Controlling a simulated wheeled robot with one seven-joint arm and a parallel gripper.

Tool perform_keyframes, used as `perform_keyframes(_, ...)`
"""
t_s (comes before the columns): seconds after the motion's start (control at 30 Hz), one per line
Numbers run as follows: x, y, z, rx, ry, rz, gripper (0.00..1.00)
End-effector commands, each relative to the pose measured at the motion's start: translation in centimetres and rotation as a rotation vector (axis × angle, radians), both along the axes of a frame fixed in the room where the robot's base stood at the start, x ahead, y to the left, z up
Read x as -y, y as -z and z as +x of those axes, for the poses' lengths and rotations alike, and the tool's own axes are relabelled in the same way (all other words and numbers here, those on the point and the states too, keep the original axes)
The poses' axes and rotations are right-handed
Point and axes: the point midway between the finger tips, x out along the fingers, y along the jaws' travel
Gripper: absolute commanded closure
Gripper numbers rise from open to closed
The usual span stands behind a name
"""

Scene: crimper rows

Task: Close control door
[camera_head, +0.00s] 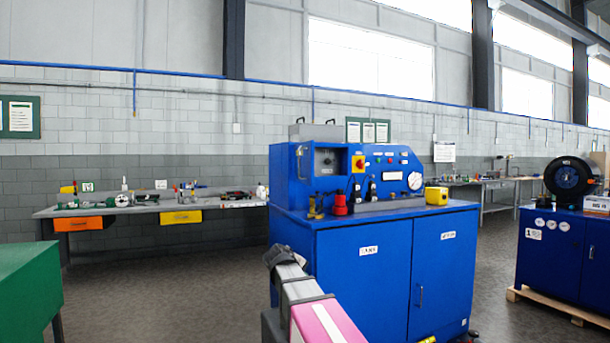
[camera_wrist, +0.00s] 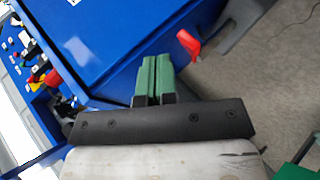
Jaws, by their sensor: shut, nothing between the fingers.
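A blue machine cabinet (camera_head: 340,245) stands in the middle of the head view, with a control panel (camera_head: 385,160) on its top. At the panel's left end, a blue panel with a metal handle (camera_head: 300,163), seemingly the control door, stands beside a recess with a dark dial plate (camera_head: 328,162). The door appears swung open; its hinge cannot be made out. In the wrist view, my gripper (camera_wrist: 153,60) has its green fingers shut together with nothing between them, over the blue cabinet surface (camera_wrist: 105,45). The fingers cannot be made out in the head view.
A red beacon-like part (camera_head: 340,203) and a yellow box (camera_head: 436,195) stand on the cabinet top. A workbench (camera_head: 150,207) is behind at left. A green cabinet (camera_head: 30,290) is at the left edge; another blue cabinet (camera_head: 565,255) stands right. Floor between is clear.

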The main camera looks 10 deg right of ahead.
Motion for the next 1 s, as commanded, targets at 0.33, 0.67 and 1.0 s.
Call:
perform_keyframes(0.33, -4.3, -19.0, 3.7, 0.191, -0.091, -0.322, 1.00)
perform_keyframes(0.67, -7.4, -33.8, 2.8, 0.320, -0.101, -0.563, 1.00)
perform_keyframes(1.0, -6.9, -36.4, 3.4, 0.339, -0.096, -0.609, 1.00)
